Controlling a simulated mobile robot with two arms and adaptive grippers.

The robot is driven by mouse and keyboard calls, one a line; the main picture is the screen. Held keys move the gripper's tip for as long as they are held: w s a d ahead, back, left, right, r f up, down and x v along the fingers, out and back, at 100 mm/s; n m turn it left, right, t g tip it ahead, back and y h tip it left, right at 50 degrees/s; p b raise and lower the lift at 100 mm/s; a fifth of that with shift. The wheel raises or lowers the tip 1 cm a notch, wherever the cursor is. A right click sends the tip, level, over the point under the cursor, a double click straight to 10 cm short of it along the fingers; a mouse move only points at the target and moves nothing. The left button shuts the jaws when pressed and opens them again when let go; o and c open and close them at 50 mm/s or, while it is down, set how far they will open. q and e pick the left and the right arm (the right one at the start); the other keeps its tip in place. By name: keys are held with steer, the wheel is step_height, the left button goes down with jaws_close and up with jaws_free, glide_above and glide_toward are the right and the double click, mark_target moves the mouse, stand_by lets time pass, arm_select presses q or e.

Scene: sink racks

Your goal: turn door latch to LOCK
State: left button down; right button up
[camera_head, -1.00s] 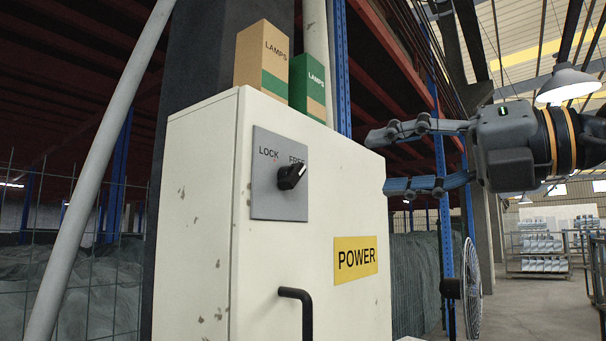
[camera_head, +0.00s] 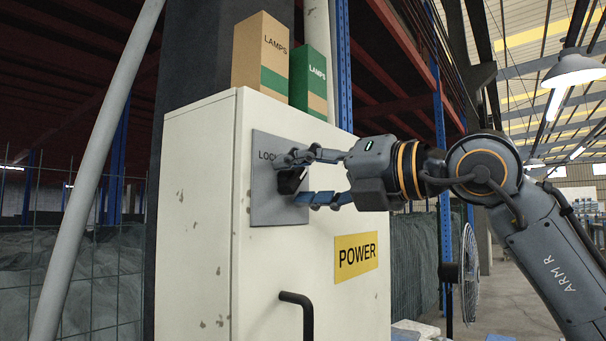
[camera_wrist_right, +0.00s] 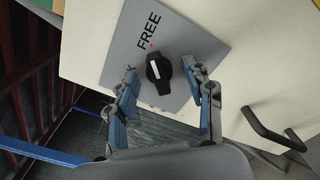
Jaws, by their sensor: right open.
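The black latch knob (camera_head: 291,181) sits on a grey plate (camera_head: 265,205) on the front of the white cabinet. In the right wrist view the knob (camera_wrist_right: 158,70) has a white pointer mark, and FREE with a red mark is printed by it. My right gripper (camera_head: 302,178) is at the plate with its fingers open above and below the knob. In the right wrist view its fingers (camera_wrist_right: 160,88) stand on either side of the knob, with gaps showing. The LOCK label is partly hidden by the upper finger. My left gripper is not in view.
A black door handle (camera_head: 300,312) and a yellow POWER sign (camera_head: 356,256) are on the cabinet door below the plate. Two LAMPS boxes (camera_head: 262,55) stand on top of the cabinet. A fan (camera_head: 468,275) stands to the right behind my arm.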

jaws_close()
steer(key=shift+n, duration=0.3)
steer(key=n, duration=0.3)
steer(key=shift+f+n+b, duration=0.1)
steer(key=shift+n+b, duration=0.2)
steer(key=shift+b, duration=0.1)
steer(key=n, duration=0.9)
steer(key=shift+d, duration=0.1)
steer(key=n, duration=0.4)
steer(key=shift+w+n+p, duration=0.1)
steer(key=shift+n+p, duration=0.2)
steer(key=shift+p, duration=0.1)
